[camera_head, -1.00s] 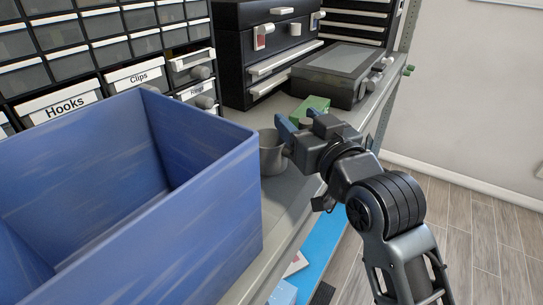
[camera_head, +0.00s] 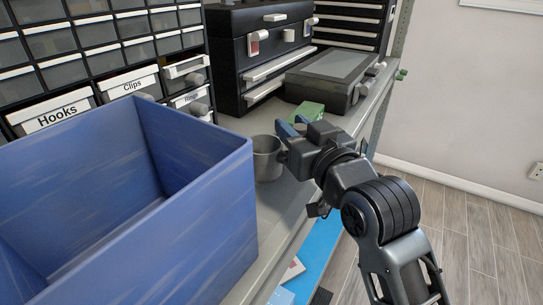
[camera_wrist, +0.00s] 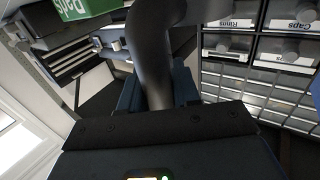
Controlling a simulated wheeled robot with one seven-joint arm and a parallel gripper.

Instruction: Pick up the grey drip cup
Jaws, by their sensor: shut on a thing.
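The grey drip cup (camera_head: 267,162) stands upright on the grey shelf in the head view, just right of the blue bin. My gripper (camera_head: 287,132) reaches it from the right, with its blue fingers at the cup's right side. In the wrist view, a dark grey curved piece (camera_wrist: 152,60), seemingly part of the cup, lies between the fingers of my gripper (camera_wrist: 158,92). The jaws are shut on it. The exact grip point is hidden in the head view, and I cannot tell whether the cup's base is off the shelf.
The large open blue bin (camera_head: 210,215) stands close left of the cup. A green box (camera_head: 306,112) lies behind the gripper, before a dark case (camera_head: 335,80). Small labelled drawers (camera_head: 62,112) and a black tool chest (camera_head: 262,55) line the back. Open floor is at right.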

